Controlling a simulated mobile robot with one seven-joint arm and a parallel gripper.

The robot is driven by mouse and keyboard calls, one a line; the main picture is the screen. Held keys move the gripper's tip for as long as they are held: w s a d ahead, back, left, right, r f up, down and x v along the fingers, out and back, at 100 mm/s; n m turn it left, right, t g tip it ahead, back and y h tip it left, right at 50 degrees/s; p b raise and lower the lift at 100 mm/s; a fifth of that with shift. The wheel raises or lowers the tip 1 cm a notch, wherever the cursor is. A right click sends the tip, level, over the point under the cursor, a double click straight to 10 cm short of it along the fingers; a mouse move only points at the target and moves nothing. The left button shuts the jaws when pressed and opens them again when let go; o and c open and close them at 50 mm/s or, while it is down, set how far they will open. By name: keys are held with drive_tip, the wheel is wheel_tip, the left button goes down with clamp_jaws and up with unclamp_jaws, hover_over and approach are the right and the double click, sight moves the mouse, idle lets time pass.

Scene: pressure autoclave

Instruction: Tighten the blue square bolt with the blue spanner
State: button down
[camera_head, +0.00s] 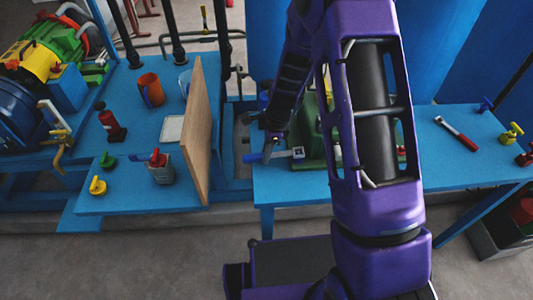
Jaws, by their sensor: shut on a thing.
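My gripper (273,143) is at the left part of the right-hand blue table, shut on the blue spanner. The blue spanner (252,158) lies level across the gripper, its blue handle end to the left and its pale grey head to the right. The head is at the left edge of a green machine (306,128), which my purple arm partly hides. I cannot make out the blue square bolt there, nor whether the spanner's head is around anything. A small blue piece (486,104) stands at the far right of the table; I cannot tell what it is.
A red-handled spanner (457,133) lies on the right of the table (431,171). Yellow (511,132) and red (525,159) pieces stand near its right edge. An upright wooden board (197,130) stands left of my gripper, with an orange mug (151,90) beyond it.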

drive_tip(key=shift+w+d+r, duration=0.1)
drive_tip(key=shift+w+r, duration=0.05)
idle(0.4)
drive_tip(key=shift+r+p, duration=2.05)
drive_tip(key=shift+r, duration=0.35)
